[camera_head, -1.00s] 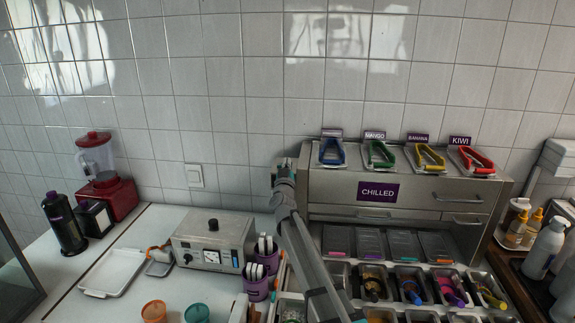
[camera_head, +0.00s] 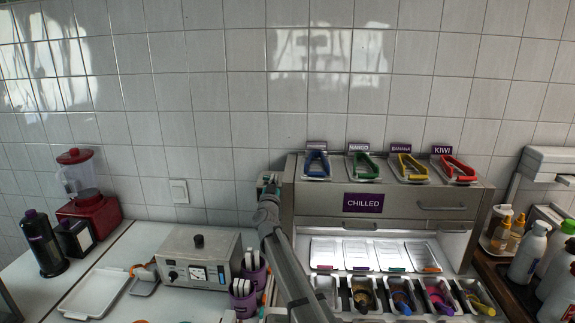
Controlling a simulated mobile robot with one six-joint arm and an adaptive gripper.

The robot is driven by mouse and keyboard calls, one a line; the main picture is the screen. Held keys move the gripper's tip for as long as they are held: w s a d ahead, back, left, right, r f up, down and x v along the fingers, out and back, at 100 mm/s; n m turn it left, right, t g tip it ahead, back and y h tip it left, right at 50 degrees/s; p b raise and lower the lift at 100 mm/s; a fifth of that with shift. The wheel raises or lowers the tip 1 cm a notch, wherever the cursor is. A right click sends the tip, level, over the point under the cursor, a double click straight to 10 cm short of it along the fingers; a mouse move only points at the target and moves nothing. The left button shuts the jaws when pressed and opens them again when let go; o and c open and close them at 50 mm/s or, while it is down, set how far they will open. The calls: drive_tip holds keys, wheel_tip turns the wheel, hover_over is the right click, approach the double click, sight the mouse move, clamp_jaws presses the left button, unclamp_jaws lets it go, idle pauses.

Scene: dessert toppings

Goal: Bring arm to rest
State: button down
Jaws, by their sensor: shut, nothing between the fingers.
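My arm rises from the bottom middle of the head view and leans slightly left. My gripper (camera_head: 268,183) is at its far end, just left of the steel chilled cabinet (camera_head: 410,205). It is shut and holds nothing. It is small in this view, so the fingers are hard to make out. I cannot tell whether it touches the cabinet's side.
Colored tongs (camera_head: 408,168) lie on top of the cabinet, with topping pans (camera_head: 400,298) below. On the left are a steel appliance (camera_head: 198,262), white tray (camera_head: 98,293) and red blender (camera_head: 88,210). Bottles (camera_head: 528,252) stand right. Purple holders (camera_head: 243,302) sit close beside my arm.

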drive_tip(key=shift+w+r+p, duration=0.5)
drive_tip(key=shift+r+p, duration=0.3)
drive_tip(key=shift+p, duration=0.2)
drive_tip(key=shift+s, duration=0.1)
drive_tip(key=shift+s, duration=0.5)
drive_tip(key=shift+s, duration=0.1)
